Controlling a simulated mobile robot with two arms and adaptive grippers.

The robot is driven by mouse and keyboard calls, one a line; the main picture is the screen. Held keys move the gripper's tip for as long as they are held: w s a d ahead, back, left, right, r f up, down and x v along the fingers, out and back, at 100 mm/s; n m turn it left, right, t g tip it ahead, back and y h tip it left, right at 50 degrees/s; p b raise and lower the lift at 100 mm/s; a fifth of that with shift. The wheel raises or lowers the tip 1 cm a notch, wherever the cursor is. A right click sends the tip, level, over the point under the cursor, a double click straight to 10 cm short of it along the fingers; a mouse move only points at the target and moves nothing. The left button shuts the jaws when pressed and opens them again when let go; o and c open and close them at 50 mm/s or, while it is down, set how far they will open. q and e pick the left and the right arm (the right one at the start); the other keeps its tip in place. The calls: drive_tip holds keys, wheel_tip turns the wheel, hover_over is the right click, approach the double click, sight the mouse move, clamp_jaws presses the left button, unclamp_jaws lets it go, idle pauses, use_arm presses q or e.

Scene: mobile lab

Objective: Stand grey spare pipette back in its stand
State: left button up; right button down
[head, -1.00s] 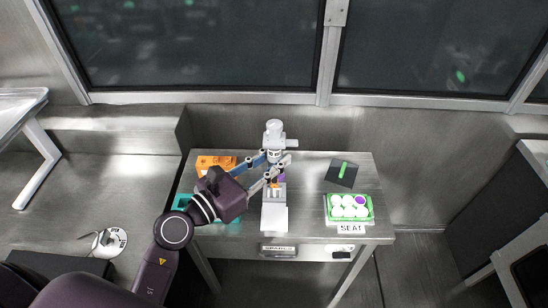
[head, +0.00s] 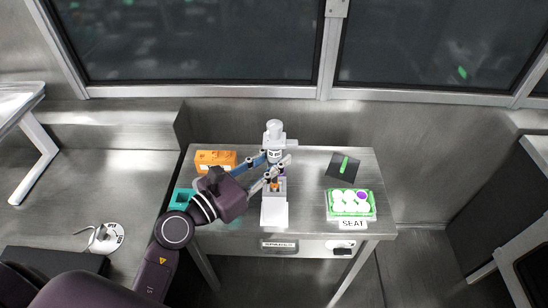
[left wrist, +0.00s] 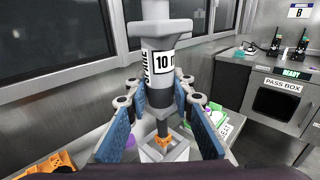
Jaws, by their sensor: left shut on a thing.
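The grey pipette (head: 274,133) stands upright above the white stand (head: 274,214) on the metal table. In the left wrist view the pipette (left wrist: 160,65) has a white "10" label and a dark lower body. My left gripper (head: 270,172) is shut on it, with blue finger pads on both sides; the gripper also shows in the left wrist view (left wrist: 163,108). The pipette's thin lower end points down at the stand (left wrist: 178,152), near an orange part. I cannot tell whether its end is inside the stand. My right gripper is not in view.
An orange rack (head: 214,158) and a teal box (head: 181,199) are at the table's left. A green tray (head: 351,216) of white-capped things and one purple one is at right, with a dark pad (head: 343,167) behind it. A window wall rises behind.

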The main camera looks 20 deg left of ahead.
sight(272, 181)
use_arm(q)
drive_tip(key=shift+f+b, duration=3)
drive_tip(key=shift+f, duration=0.6)
drive_tip(key=o, duration=1.1)
drive_tip(key=shift+o, duration=0.2)
drive_tip(key=shift+s, duration=0.1)
drive_tip(key=v, duration=1.2)
